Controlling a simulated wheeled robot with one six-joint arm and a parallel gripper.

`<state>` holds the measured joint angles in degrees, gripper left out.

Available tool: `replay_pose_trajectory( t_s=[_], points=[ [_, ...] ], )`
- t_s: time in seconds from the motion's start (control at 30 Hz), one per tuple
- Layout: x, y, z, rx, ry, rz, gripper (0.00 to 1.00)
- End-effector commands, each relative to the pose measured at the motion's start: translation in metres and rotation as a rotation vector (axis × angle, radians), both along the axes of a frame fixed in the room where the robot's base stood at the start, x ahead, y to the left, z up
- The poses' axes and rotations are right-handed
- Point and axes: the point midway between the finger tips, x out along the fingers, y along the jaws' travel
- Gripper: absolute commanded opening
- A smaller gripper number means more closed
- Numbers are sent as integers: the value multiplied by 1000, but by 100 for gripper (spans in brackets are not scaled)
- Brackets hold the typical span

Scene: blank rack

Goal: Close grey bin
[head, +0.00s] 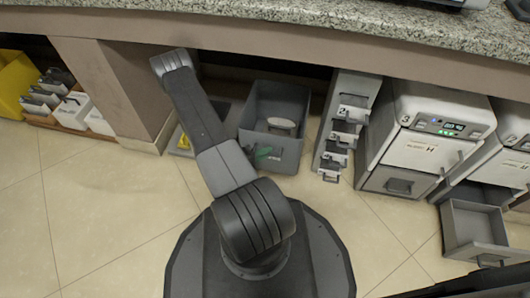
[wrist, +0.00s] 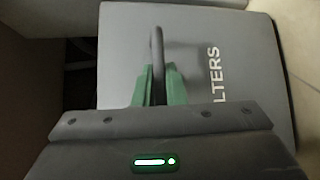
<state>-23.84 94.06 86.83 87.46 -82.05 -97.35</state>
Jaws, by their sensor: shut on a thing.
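The grey bin (head: 290,151) is a deep open-topped drawer under the counter, pulled out over the floor. A pale rounded object (head: 282,124) lies inside it. In the wrist view its grey front (wrist: 205,40) fills much of the picture, with white lettering ending in "LTERS". My gripper (head: 262,152) is at the bin's front in the head view. Its green fingers also show in the wrist view (wrist: 159,82), shut on the dark bin handle (wrist: 157,45) between them. My forearm hides part of the area left of the bin.
A narrow grey rack with several handled holders (head: 341,130) stands close right of the bin. White machines (head: 425,137) stand farther right, with another open grey drawer (head: 476,228) below. A brown cabinet panel (head: 125,90) is on the left. The tiled floor (head: 100,220) in front is clear.

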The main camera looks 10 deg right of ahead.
Motion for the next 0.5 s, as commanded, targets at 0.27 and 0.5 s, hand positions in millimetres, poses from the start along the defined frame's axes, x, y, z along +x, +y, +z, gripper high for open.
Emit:
replay_pose_trajectory(
  t_s=[0.27,0.5],
  points=[
    [6,1,0,3,-9,8,0],
    [6,1,0,2,-9,7,32]
  ],
)
